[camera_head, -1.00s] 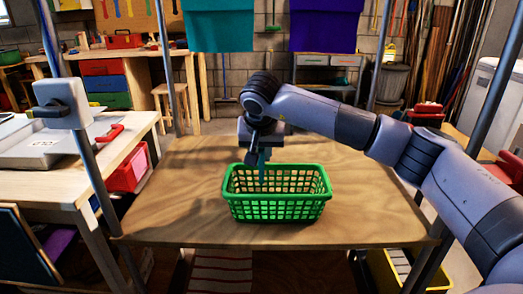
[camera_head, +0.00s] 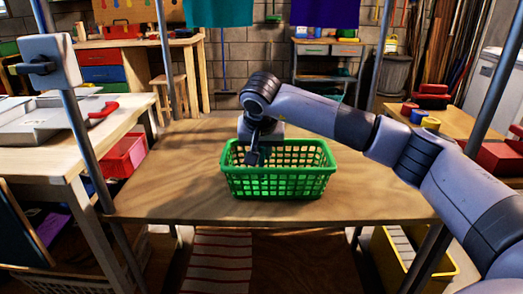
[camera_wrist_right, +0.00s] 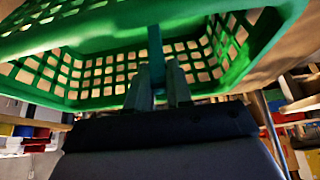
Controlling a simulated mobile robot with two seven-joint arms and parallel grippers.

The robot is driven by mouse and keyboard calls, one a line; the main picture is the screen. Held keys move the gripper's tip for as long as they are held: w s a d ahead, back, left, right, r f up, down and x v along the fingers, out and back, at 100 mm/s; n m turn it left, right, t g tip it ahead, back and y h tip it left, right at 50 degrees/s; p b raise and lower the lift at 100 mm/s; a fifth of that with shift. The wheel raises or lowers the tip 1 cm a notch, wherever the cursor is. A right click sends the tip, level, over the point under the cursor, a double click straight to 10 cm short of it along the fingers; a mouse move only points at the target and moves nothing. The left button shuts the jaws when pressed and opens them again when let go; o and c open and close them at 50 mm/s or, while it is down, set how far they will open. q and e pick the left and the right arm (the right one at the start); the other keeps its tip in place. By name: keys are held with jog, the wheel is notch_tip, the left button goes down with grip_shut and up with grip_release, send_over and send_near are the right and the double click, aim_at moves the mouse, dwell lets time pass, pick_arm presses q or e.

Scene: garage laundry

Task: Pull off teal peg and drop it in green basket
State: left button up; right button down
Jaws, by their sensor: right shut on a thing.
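The green basket (camera_head: 281,185) stands on the wooden table. My right gripper (camera_head: 254,157) is at the basket's left part, fingers pointing down inside its rim. In the right wrist view the right gripper (camera_wrist_right: 160,85) is shut on the teal peg (camera_wrist_right: 156,45), which sticks out past the fingertips, with the basket's lattice walls (camera_wrist_right: 90,75) around it. In the head view I cannot make out the peg. My left gripper is not in view.
A teal cloth (camera_head: 218,12) and a purple cloth (camera_head: 324,12) hang at the top. Metal posts (camera_head: 83,140) stand by the table (camera_head: 170,190). Free tabletop lies on both sides of the basket. A white-topped bench (camera_head: 50,155) stands at left.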

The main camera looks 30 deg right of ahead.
jog(key=c, duration=0.9)
grip_release()
jog(key=shift+c, duration=0.2)
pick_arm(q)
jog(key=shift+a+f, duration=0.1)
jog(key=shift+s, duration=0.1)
pick_arm(e)
jog(key=shift+s+r, duration=0.1)
jog(key=shift+r, duration=0.15)
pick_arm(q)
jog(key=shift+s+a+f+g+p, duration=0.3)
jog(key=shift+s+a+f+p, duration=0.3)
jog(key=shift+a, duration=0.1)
pick_arm(e)
jog(key=v, duration=0.6)
jog(key=shift+a+r, duration=0.2)
jog(key=shift+r, duration=0.15)
jog(key=shift+s, duration=0.15)
